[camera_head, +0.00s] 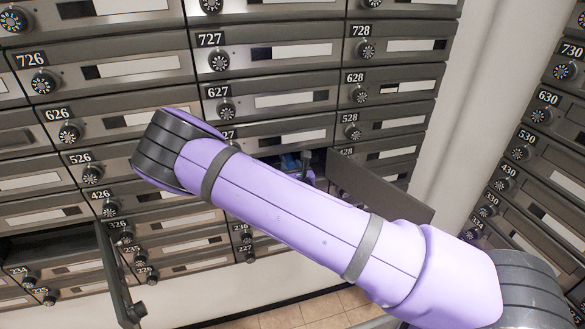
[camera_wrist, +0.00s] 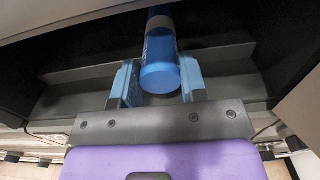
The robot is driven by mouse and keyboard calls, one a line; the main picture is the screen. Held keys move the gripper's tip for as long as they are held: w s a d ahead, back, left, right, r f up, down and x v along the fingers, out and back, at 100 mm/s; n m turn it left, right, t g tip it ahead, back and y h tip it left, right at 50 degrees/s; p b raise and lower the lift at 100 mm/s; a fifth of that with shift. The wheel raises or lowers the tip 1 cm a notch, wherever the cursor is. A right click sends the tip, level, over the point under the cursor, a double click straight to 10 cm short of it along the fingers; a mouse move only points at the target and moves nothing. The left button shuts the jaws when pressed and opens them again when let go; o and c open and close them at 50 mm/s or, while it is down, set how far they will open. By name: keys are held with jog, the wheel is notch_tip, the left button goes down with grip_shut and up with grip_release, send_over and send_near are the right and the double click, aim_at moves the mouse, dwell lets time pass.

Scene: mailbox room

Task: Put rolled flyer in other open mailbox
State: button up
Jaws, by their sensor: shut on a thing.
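The rolled flyer (camera_wrist: 160,68) is a blue cylinder with a paler band, seen end-on in the wrist view. My gripper (camera_wrist: 160,82) is shut on it, with one blue finger on each side. The flyer points away into a dark-walled grey compartment and its far end is cut off by the top of the view. In the head view, an open mailbox with its door (camera_head: 378,188) swung out is at the centre right, and my arm hides much of it. Another open mailbox (camera_head: 48,242) is at the lower left, dark inside, with its door (camera_head: 118,275) swung out.
Closed numbered mailboxes with round dials fill the wall around both openings. Another bank of mailboxes (camera_head: 545,140) stands at the right, beyond a pale wall strip (camera_head: 475,110). Some tiled floor (camera_head: 300,312) shows at the bottom.

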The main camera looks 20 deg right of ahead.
jog(key=o, duration=1)
jog(key=shift+s, duration=0.1)
jog(key=shift+s, duration=5.95)
